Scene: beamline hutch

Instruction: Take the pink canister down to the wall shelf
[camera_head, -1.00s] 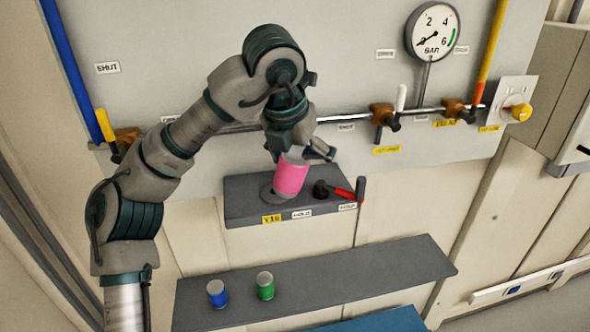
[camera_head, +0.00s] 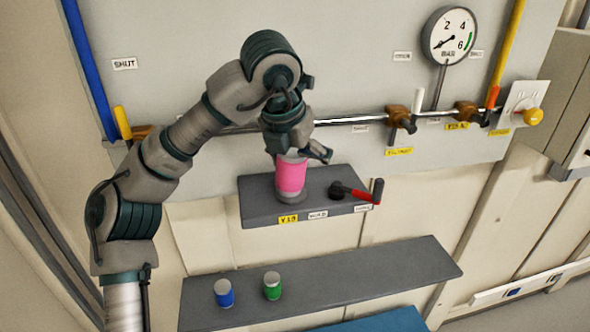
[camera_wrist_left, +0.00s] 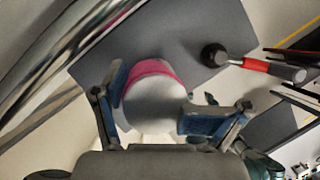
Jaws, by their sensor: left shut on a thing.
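The pink canister (camera_head: 291,177) stands upright, or nearly so, at the small upper bracket shelf (camera_head: 262,206) labelled V19. My left gripper (camera_head: 293,155) is above it and shut on its pale top. In the left wrist view the canister's rounded top (camera_wrist_left: 155,104) sits between the two fingers of the gripper (camera_wrist_left: 152,112). I cannot tell whether its base touches the bracket. The long grey wall shelf (camera_head: 370,276) runs below, with a blue canister (camera_head: 224,293) and a green canister (camera_head: 272,286) on its left part. My right gripper is not in view.
A red-handled lever with a black knob (camera_head: 355,192) sits on the bracket just right of the canister. A pipe with valves (camera_head: 400,118) and a gauge (camera_head: 450,35) are behind and above. The middle and right of the wall shelf are clear.

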